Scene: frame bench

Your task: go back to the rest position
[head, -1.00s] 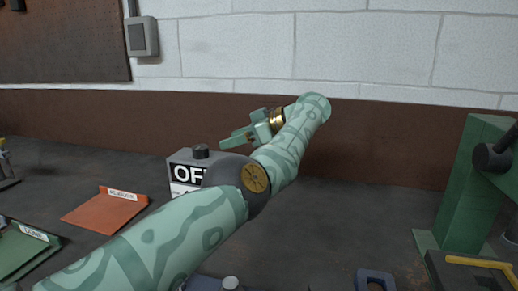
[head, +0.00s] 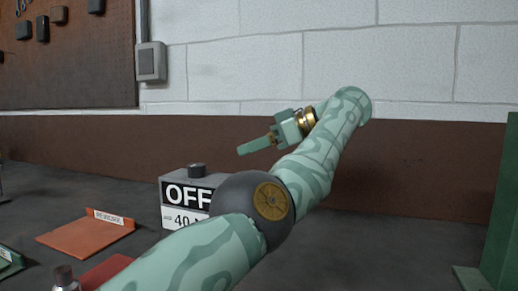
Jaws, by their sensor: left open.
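My left arm reaches in from the bottom left and bends at a dark elbow joint. My left gripper (head: 241,150) is raised above the bench, with its fingers pointing left in front of the brown wall band. It is open, and I see nothing between its fingers. It hangs above and to the right of a grey box marked OFF (head: 187,197), apart from it. My right gripper is not in view.
The OFF box has a dark knob on top, and my arm hides its right side. An orange-red labelled tray (head: 85,238) lies at left. A green tray (head: 8,262) is cut by the left edge. A green post (head: 501,215) stands at far right. Dark bench right of my arm is clear.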

